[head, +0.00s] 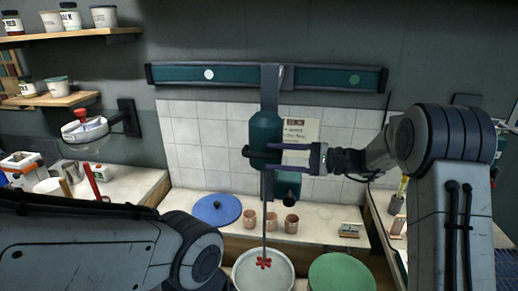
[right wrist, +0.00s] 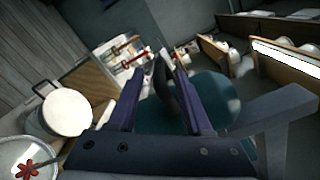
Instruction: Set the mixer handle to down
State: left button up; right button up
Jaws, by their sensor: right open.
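The mixer (head: 265,128) is a dark green body hung from a wall rail. Its thin shaft runs down to a red paddle (head: 263,263) in a pale bucket (head: 240,272). A black handle (head: 250,152) crosses the front of the mixer body, roughly level. My right gripper (head: 270,155) reaches in from the right, open, with one finger above and one below the handle. In the right wrist view the dark handle (right wrist: 164,85) lies between the two fingers (right wrist: 161,74); I cannot tell whether they touch it. My left arm shows at lower left; its gripper is out of frame.
The rail (head: 330,78) runs along the wall. A blue lid (head: 217,208) and copper cups (head: 271,222) sit on the back counter, with a green round lid (head: 342,273) in front. Shelves (head: 70,38) with jars are at upper left.

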aim_at(250, 156)
jog(key=a, duration=0.1)
jog(key=a+p, duration=0.1)
jog(key=a, duration=0.2)
jog(key=shift+w, duration=0.35)
jog(key=shift+w+a, duration=0.1)
jog(key=shift+a, duration=0.15)
grip_shut()
jog(key=shift+f, duration=0.1)
dwell(0.8)
